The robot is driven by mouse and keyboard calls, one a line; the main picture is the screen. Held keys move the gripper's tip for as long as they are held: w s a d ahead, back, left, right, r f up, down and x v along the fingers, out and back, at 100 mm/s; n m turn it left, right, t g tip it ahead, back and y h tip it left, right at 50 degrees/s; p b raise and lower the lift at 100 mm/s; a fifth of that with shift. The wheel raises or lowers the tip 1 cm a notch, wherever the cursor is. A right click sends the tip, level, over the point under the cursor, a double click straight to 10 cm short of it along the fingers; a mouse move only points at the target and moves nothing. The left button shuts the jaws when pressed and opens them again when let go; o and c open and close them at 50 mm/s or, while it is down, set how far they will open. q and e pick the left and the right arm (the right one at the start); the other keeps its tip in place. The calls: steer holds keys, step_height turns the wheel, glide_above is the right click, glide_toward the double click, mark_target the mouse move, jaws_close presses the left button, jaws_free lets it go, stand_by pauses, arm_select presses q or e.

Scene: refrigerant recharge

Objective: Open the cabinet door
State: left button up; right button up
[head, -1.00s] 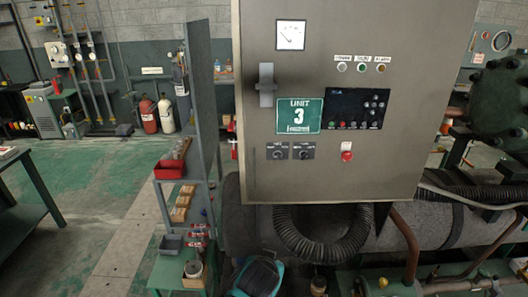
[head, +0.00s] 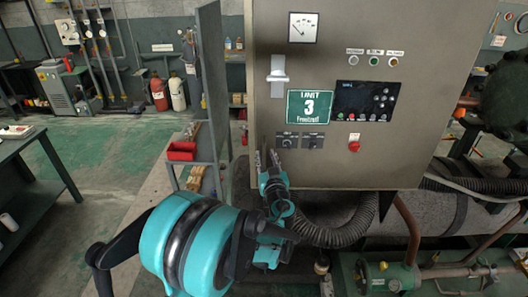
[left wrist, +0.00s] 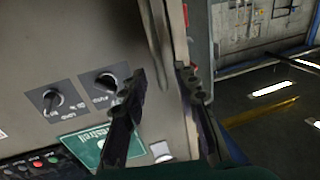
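The grey cabinet (head: 350,160) stands at centre right in the head view, its front door closed. A light lever handle (head: 277,75) sits at the door's left side, above the green "UNIT 3" sign (head: 309,106). In the left wrist view the sign (left wrist: 92,147) is upside down, with a pale part, likely the handle (left wrist: 161,151), beside it. My left gripper (head: 264,156) is below the handle at the cabinet's lower left corner. Its fingers (left wrist: 162,76) are apart and empty near the cabinet's side edge; contact cannot be told. My right gripper is not in view.
A shelf rack (head: 213,80) with a red bin (head: 181,151) stands left of the cabinet. A black corrugated hose (head: 345,225) and pipes lie below it. A green workbench (head: 35,170) is at far left, with open floor between.

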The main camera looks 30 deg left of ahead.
mark_target(264, 152)
arm_select(q)
steer(key=shift+x, duration=1.85)
steer(key=shift+c, duration=0.3)
jaws_close()
